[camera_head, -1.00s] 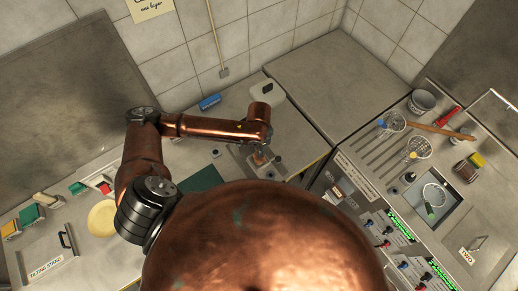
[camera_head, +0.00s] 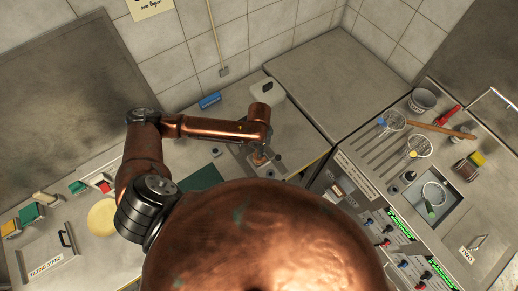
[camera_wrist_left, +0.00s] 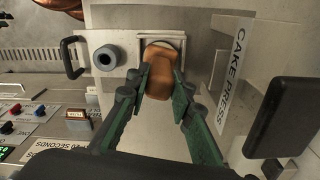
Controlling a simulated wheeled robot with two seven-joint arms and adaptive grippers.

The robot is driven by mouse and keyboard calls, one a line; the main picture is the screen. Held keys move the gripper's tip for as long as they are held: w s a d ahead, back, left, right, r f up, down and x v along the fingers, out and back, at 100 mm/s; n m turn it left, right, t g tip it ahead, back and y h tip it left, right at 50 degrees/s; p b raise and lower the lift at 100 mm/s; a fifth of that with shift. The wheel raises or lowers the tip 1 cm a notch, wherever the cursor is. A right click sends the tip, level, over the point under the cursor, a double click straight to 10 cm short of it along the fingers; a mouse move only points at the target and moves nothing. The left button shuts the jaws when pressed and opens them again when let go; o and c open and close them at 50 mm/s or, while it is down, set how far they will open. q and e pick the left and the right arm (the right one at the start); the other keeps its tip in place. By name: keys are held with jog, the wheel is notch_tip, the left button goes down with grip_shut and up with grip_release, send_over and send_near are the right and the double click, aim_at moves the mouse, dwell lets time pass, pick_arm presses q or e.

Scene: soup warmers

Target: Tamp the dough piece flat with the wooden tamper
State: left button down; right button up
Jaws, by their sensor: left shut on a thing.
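The wooden tamper (camera_wrist_left: 160,57) is an orange-brown block between the green fingers of my left gripper (camera_wrist_left: 160,78). My left gripper is shut on it, over the small square station beside the CAKE PRESS label (camera_wrist_left: 231,62). In the head view the tamper (camera_head: 259,158) shows small below the end of my copper left arm. I cannot tell whether its lower face touches anything. The dough piece is not visible; the tamper may hide it. My right gripper is in neither view.
A grey round knob or cup (camera_wrist_left: 106,58) and a black handle (camera_wrist_left: 72,57) are left of the tamper in the wrist view. A blue item (camera_head: 210,101) lies on the counter behind my arm. Whisks (camera_head: 417,146) and a pot (camera_head: 422,99) are on the right counter.

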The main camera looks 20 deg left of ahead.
pick_arm(q)
jog(key=shift+f, duration=0.35)
jog(key=shift+s, duration=0.15)
dwell(0.6)
notch_tip(320, 180, up, 4)
jog(key=p, duration=0.4)
notch_tip(320, 180, up, 3)
jog(key=p, duration=0.3)
jog(key=shift+f, duration=0.2)
notch_tip(320, 180, up, 3)
jog(key=p, duration=0.3)
jog(key=shift+f, duration=0.2)
jog(key=shift+f, duration=0.1)
jog(key=shift+d, duration=0.1)
